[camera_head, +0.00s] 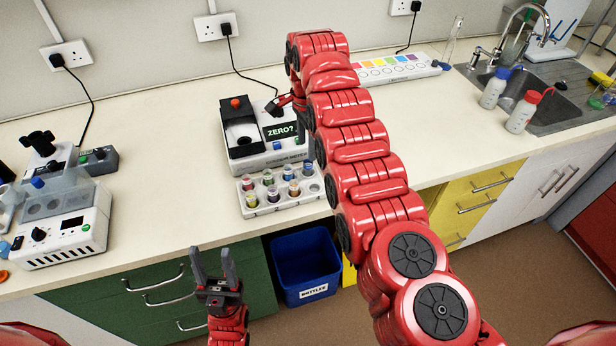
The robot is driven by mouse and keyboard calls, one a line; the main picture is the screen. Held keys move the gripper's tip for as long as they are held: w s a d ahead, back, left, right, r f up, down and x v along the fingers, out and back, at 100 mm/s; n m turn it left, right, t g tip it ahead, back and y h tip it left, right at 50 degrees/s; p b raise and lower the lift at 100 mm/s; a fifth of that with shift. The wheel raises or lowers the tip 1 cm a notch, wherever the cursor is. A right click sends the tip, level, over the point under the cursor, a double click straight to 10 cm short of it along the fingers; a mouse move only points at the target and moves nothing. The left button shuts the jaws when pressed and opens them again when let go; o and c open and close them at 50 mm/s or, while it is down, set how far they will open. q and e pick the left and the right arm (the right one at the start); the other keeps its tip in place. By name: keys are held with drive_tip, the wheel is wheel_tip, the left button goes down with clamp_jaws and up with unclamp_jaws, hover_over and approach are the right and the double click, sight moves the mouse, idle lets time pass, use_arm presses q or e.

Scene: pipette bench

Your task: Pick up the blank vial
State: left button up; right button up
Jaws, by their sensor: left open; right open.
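A white vial rack (283,205) stands on the bench in front of the meter. It holds several small capped vials (273,194) in two rows, with different coloured caps or contents. I cannot tell which one is the blank vial. The meter (245,165) shows "ZERO?" on its screen and has a black part with a red knob at its left. My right gripper (273,106) is over the back of the meter, partly hidden by my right arm, behind and above the rack. My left gripper (213,268) is open and empty, in front of the green drawers.
A grey-white device (70,240) stands at the left. A rainbow-coloured strip box (390,69) lies at the back. Wash bottles (522,112) stand by the sink at the right. A blue bin (305,265) is below the bench edge.

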sight(308, 162)
wheel_tip(308, 162, down, 6)
drive_tip(key=p, duration=0.3)
drive_tip(key=shift+d, duration=0.15)
drive_tip(key=shift+f, duration=0.5)
clamp_jaws()
